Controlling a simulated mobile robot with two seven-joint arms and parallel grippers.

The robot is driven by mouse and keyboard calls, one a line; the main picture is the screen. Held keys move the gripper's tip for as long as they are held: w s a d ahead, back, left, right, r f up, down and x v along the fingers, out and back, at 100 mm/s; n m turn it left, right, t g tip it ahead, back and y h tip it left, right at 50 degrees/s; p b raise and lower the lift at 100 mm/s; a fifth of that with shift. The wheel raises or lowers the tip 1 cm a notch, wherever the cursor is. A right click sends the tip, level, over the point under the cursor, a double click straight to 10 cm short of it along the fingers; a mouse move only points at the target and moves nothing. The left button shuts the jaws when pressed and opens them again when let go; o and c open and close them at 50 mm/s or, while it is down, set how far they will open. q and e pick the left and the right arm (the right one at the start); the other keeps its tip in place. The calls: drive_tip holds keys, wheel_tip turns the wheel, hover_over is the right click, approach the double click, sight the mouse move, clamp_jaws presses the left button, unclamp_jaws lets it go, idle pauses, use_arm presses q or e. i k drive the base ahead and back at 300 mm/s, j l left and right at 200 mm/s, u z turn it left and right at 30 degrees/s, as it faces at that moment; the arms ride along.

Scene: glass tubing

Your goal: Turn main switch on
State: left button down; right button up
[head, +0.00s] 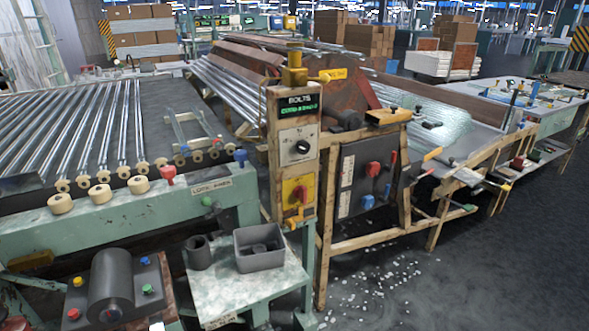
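A yellow plate with a red rotary switch (300,195) sits low on the cream control post at the centre; it looks like a main switch, but no label for it is legible. Above it, a white plate carries a black knob (302,147). At the top, a display (299,105) reads "BOLTS" with a green line below. A dark grey panel (357,185) to the right has a red knob (373,169), a blue knob (368,202) and levers. The switch positions are too small to tell. Neither of my grippers shows.
A green bench with glass tubes (100,125) on rollers is at the left. A small table (222,295) with a grey bin (258,250) stands before the post. A dark motor-like unit (112,285) is at lower left. Open floor (470,285) with white shards lies at right.

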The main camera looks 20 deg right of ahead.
sight(300, 193)
drive_tip(key=k+l+z, duration=0.15)
drive_tip(key=l+z, duration=0.2)
drive_tip(key=k+l+z, duration=0.1)
drive_tip(key=l+z, duration=0.25)
